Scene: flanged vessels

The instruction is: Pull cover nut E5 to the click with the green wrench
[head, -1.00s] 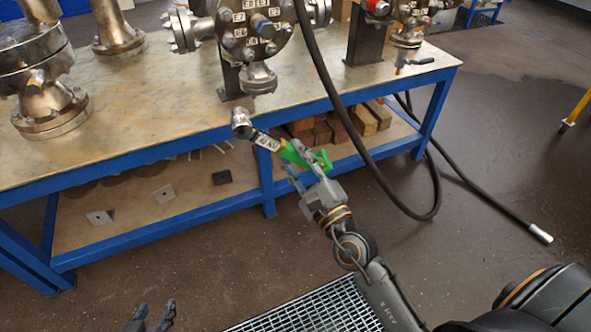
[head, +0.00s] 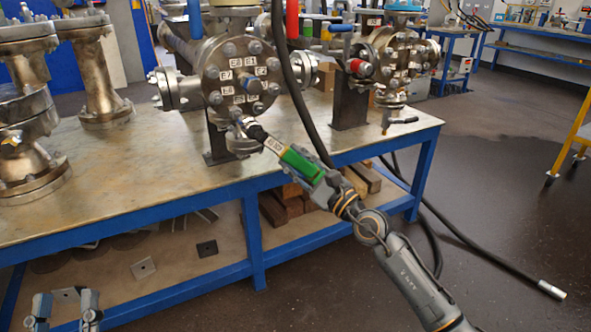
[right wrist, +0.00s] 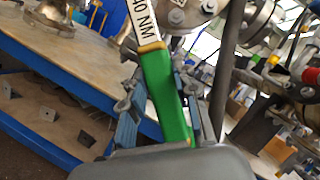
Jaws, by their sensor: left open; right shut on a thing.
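The round vessel cover (head: 240,80) faces me, ringed with nuts and small white labels. The label that looks like E5 (head: 239,99) is at its lower edge. The green wrench (head: 298,162) slants up and left, its head (head: 240,118) at the cover's lower rim. The nut beside E5 is hidden by that head, so I cannot tell whether it is seated. My right gripper (head: 322,180) is shut on the green grip, also seen in the right wrist view (right wrist: 165,90), with "40 NM" on the shaft. My left gripper (head: 64,303) is open and empty, low at left.
A black hose (head: 295,85) hangs close behind the wrench. The blue-framed table (head: 130,175) carries the vessels, with wood blocks (head: 285,205) on its lower shelf. Another flanged vessel (head: 390,60) stands to the right.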

